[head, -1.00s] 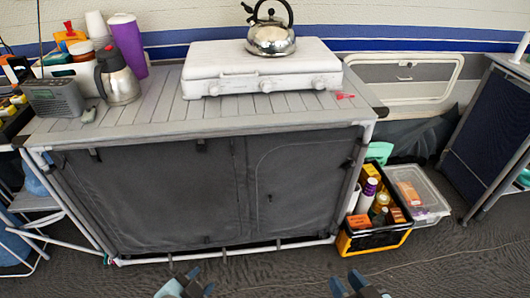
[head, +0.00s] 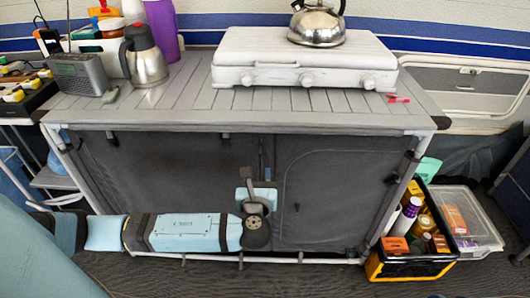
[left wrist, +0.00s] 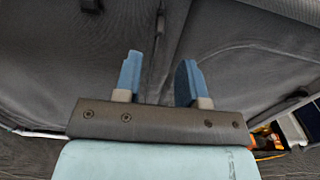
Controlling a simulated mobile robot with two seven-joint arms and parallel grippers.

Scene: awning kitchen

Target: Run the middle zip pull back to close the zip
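The grey fabric front of the kitchen cabinet (head: 340,190) has a vertical zip seam (head: 262,150) near its middle. In the left wrist view the seam (left wrist: 172,45) runs down between my fingers, with a small dark tab (left wrist: 161,22) on it that looks like the zip pull. My left gripper (head: 258,172) is in front of this seam, pointing at the fabric. Its two blue fingers (left wrist: 158,75) are apart with nothing between them, short of the tab. The lower seam is hidden behind the gripper. My right gripper is out of view.
The cabinet top (head: 210,100) carries a white stove (head: 300,75) with a kettle (head: 317,25), a steel jug (head: 145,60) and a radio (head: 78,75). A black-and-yellow crate (head: 410,265) and a clear box (head: 478,225) stand on the floor at right.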

